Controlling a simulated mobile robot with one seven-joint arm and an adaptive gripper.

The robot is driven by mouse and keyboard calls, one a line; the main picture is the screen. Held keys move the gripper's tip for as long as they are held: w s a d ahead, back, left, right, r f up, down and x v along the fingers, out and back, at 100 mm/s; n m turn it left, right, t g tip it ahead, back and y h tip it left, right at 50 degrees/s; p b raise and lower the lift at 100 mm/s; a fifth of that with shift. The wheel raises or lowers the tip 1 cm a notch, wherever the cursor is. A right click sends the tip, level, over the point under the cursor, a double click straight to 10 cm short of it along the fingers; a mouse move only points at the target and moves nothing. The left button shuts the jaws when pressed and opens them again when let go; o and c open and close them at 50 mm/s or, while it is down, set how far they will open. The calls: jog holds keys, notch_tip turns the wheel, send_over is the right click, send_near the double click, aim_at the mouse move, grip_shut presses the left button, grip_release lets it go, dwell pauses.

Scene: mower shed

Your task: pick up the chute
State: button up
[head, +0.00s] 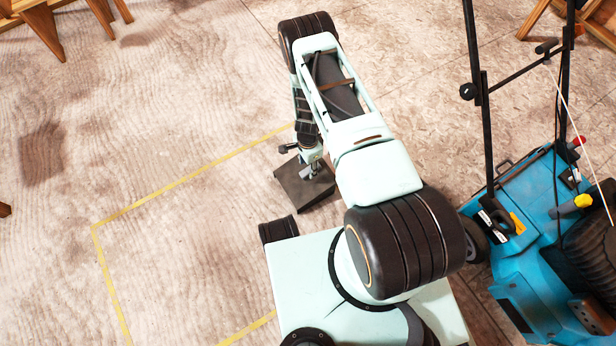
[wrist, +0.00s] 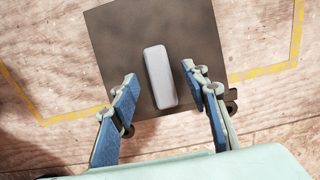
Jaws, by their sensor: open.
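The chute appears as a dark, flat square piece (wrist: 120,40) with a raised, rounded grey bar (wrist: 160,77) on its middle. In the head view the dark piece (head: 297,194) lies on the floor below the end of my arm, partly hidden by it. My gripper (wrist: 160,74) is open above the piece in the wrist view. Its two blue-padded fingers stand on either side of the grey bar, with a gap on both sides. I cannot tell how far the fingertips are above the piece.
A blue mower (head: 530,265) with black handle bars stands to the right. Yellow tape (head: 170,188) marks an area on the worn wooden floor (head: 190,260). Wooden furniture legs (head: 45,30) show at the top left. The floor to the left is mostly clear.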

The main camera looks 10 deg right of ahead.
jog(key=shift+f, duration=0.95)
jog(key=shift+f, duration=0.25)
jog(key=shift+c, duration=0.6)
grip_shut()
